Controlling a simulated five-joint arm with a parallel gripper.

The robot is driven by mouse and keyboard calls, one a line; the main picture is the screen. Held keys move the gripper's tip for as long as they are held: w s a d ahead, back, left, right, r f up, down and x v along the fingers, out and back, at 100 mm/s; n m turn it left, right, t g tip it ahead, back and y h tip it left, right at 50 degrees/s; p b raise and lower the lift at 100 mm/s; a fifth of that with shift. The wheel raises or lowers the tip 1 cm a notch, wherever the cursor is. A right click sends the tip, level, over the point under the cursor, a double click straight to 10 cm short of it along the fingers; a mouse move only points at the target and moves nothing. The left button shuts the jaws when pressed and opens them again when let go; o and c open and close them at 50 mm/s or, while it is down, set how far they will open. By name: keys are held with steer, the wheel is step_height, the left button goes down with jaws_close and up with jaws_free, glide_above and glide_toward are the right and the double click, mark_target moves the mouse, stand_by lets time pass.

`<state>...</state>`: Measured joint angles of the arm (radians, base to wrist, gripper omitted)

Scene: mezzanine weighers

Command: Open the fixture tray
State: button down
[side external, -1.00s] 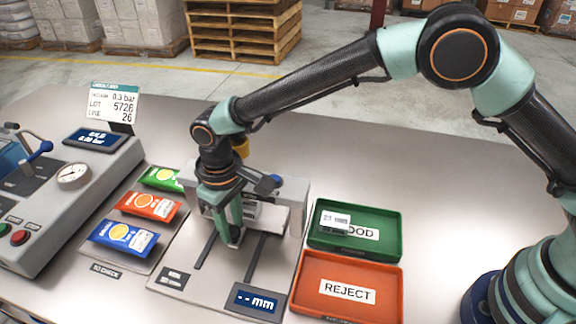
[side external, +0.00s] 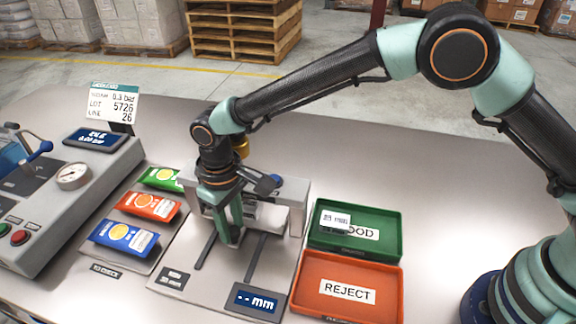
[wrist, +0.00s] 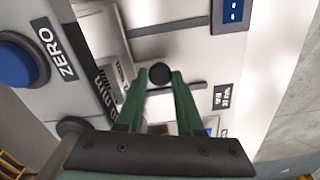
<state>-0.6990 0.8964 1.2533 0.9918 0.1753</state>
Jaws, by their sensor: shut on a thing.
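The measuring fixture (side external: 287,192) is a grey bridge on a light grey base plate with dark slots. A pale block, which I take to be its tray (side external: 268,215), sits under the bridge, mostly hidden behind my gripper. My gripper (side external: 232,238) points down in front of the bridge, low over the plate. In the wrist view the green fingers (wrist: 160,76) are closed on a round black knob (wrist: 160,72) between their tips. Whether the knob belongs to the tray is hard to tell. The fixture display (side external: 255,301) reads "-- mm".
Green (side external: 380,215), orange (side external: 347,265) bins lie right of the fixture, a small labelled piece (side external: 335,220) in the green one. Green (side external: 161,178), red (side external: 148,206) and blue (side external: 124,237) sachets lie left, beside a gauge machine (side external: 60,215).

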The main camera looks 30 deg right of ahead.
stand_by(0.6)
steer(key=s+a, duration=0.7)
steer(key=shift+s+a, duration=0.3)
steer(key=c, duration=0.8)
jaws_free()
step_height(320, 180, up, 12)
steer(key=shift+r, duration=0.1)
